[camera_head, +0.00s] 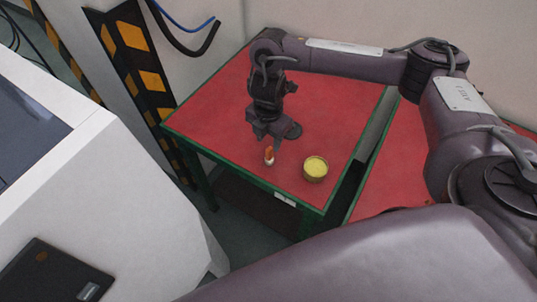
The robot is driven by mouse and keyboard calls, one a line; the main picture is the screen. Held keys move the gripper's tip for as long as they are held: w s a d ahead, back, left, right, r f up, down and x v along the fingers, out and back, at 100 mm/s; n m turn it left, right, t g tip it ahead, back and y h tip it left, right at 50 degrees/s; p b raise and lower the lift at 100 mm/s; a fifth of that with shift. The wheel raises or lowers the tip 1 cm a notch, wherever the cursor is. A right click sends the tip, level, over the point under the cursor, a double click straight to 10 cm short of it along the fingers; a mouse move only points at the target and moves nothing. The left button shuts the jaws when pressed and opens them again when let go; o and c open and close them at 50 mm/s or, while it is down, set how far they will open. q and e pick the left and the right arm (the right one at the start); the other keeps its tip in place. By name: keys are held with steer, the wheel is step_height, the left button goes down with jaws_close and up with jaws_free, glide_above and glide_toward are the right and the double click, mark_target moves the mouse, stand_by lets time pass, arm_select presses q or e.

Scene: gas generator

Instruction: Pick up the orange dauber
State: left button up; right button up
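The orange dauber (269,155) is a small item with an orange upper part and a pale lower end. It is by the near edge of the red table top (215,110). My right gripper (268,143) points down right above it, with the fingertips close to its top. The fingers are too small and dark to tell whether they are open or touch the dauber. My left gripper is not in view.
A round tin with yellow contents (315,168) stands just right of the dauber. A second red table (385,175) lies to the right across a gap. A white cabinet (85,190) fills the left. The table's left part is clear.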

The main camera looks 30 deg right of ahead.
mark_target(269, 149)
steer(key=f, duration=0.2)
steer(key=f+b, duration=0.1)
steer(key=f, duration=0.1)
steer(key=shift+s, duration=0.25)
steer(key=shift+d+f, duration=0.1)
steer(key=shift+f, duration=0.4)
steer(key=c, duration=0.5)
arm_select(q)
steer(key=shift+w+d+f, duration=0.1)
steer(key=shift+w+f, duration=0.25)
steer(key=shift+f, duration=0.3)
arm_select(e)
jaws_close()
